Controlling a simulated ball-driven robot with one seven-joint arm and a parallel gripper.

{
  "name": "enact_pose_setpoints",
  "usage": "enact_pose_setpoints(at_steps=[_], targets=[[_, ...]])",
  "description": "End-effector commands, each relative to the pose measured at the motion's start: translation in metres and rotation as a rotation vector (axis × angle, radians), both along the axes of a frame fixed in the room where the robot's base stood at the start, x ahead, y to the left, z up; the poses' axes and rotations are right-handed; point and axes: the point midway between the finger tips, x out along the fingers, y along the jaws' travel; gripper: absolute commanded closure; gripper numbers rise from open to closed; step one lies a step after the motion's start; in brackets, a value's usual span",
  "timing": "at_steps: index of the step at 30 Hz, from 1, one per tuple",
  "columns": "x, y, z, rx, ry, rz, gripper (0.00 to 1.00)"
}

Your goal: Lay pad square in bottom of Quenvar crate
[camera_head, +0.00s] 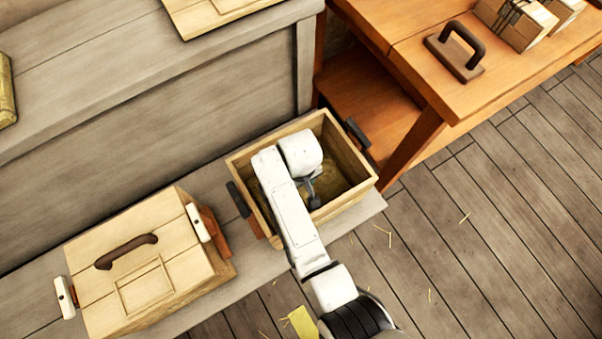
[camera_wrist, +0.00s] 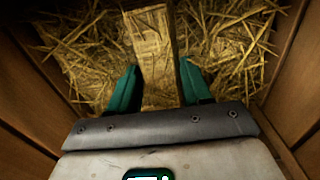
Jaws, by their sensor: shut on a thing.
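The open wooden crate (camera_head: 345,212) stands on the grey ledge in the head view, and its side walls (camera_wrist: 292,85) flank the wrist view. A straw pad (camera_wrist: 225,42) lies low inside it, spread between the walls; a little straw (camera_head: 334,181) shows in the head view. A pale flat strip (camera_wrist: 150,42) runs up its middle. My gripper (camera_wrist: 158,78) is down inside the crate, its green fingers closed on either side of this strip. My arm hides part of the crate in the head view. I cannot tell whether the pad rests fully on the bottom.
A closed wooden crate (camera_head: 135,275) with a dark handle stands left on the ledge. An orange table (camera_head: 415,60) at upper right bears a handled block (camera_head: 455,55) and tied blocks (camera_head: 517,20). A yellow piece (camera_head: 303,322) is near my base. The plank floor right is largely clear.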

Motion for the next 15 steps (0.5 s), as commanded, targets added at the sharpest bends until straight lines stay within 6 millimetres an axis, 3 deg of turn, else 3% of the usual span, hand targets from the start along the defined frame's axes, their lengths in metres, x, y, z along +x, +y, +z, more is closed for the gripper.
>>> enact_pose_setpoints(at_steps=[1,9,10,15], targets=[[-0.0035,-0.0030,-0.0074,-0.002,0.008,-0.002,0.91],[-0.0051,-0.0046,-0.0102,-0.003,0.012,-0.002,0.91],[-0.0049,-0.0046,-0.0101,-0.003,0.012,-0.002,0.49],[-0.0040,-0.0039,-0.0083,-0.003,0.010,-0.002,0.32]])
